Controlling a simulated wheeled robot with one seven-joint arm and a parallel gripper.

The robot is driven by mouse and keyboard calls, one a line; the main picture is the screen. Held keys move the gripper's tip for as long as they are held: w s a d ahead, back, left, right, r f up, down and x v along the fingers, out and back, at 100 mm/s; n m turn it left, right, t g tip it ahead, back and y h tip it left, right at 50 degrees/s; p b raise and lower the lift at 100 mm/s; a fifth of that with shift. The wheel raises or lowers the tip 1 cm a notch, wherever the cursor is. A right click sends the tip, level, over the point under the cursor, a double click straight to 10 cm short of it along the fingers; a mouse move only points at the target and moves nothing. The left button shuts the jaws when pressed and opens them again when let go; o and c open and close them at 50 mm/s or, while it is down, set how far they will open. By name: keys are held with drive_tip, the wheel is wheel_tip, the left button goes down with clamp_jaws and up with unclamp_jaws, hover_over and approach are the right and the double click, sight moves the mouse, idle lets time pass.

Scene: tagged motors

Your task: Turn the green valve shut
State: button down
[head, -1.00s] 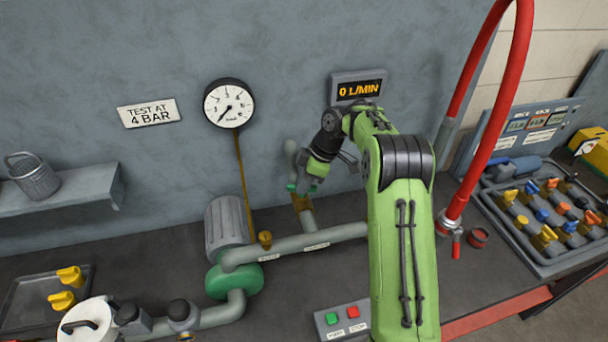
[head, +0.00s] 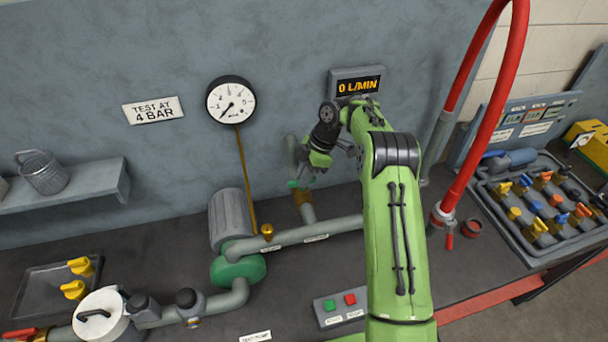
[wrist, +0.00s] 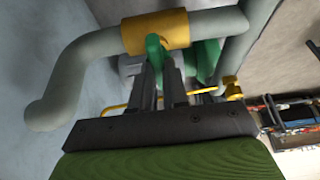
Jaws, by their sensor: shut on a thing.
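The green valve has a green lever handle (wrist: 157,48) on a brass body (wrist: 165,30), fitted in a grey pipe. In the wrist view my gripper (wrist: 162,66) has its two dark fingers around the handle, just beside the brass body. It is shut on the handle. In the head view the brass body (head: 304,197) stands on the upright pipe near the wall, left of my arm. A bit of the green handle (head: 293,184) shows there. My gripper's fingers are small and partly hidden in that view.
The flow display (head: 358,86) on the wall reads 0 L/MIN. The pressure gauge (head: 231,99) hangs left of it. A green pump (head: 238,271) and its motor (head: 230,219) stand left of the valve. A red hose (head: 482,130) arches right of my arm. A button box (head: 341,307) lies in front.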

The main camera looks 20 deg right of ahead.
drive_tip(key=c, duration=1.1)
unclamp_jaws()
drive_tip(key=p+v, duration=0.4)
drive_tip(key=v, duration=1.1)
drive_tip(key=shift+d+r, duration=0.1)
drive_tip(key=shift+r, duration=0.3)
